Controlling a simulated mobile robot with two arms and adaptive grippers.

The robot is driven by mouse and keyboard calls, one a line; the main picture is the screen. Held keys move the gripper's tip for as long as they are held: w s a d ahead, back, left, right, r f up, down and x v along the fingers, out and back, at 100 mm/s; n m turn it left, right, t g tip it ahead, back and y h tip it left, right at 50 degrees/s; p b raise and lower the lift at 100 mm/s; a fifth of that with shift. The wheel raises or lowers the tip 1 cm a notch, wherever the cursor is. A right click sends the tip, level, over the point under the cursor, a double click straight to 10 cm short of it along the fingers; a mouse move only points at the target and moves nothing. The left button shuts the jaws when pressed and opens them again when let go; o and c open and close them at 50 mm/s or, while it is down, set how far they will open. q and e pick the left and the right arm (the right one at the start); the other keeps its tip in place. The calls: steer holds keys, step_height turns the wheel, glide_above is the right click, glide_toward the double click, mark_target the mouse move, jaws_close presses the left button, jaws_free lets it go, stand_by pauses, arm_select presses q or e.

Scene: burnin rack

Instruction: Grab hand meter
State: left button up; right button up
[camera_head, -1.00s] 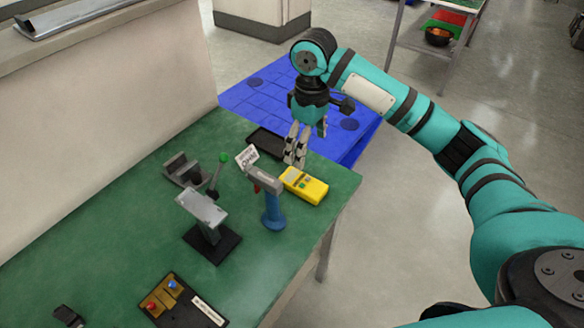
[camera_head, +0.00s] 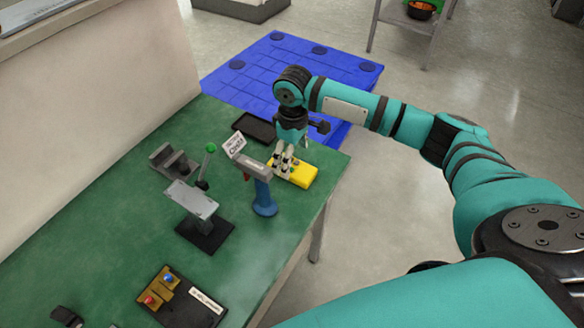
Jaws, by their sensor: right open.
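The yellow hand meter (camera_head: 302,175) lies flat on the green table (camera_head: 115,215) near its right edge. My right gripper (camera_head: 283,168) points down at the meter's left part, its fingers at or just above it. The gripper is open, and its fingers hide part of the meter's face. I cannot tell whether the fingers touch it. My left gripper is not in view.
A blue-handled scanner (camera_head: 263,196) stands close in front of the meter. A black tray (camera_head: 255,126) lies behind. A metal stand (camera_head: 203,232), a grey vise-like block (camera_head: 170,162) and a button box (camera_head: 178,298) are further left.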

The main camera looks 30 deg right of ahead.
mark_target(294, 167)
steer(key=f, duration=0.4)
steer(key=shift+w+d+f+p, duration=0.15)
steer(key=shift+d+f+p, duration=0.15)
steer(key=shift+p, duration=0.05)
steer(key=shift+f, duration=0.25)
steer(key=c, duration=1.4)
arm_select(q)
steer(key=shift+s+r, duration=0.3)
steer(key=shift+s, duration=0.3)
arm_select(e)
steer(key=shift+r, duration=0.1)
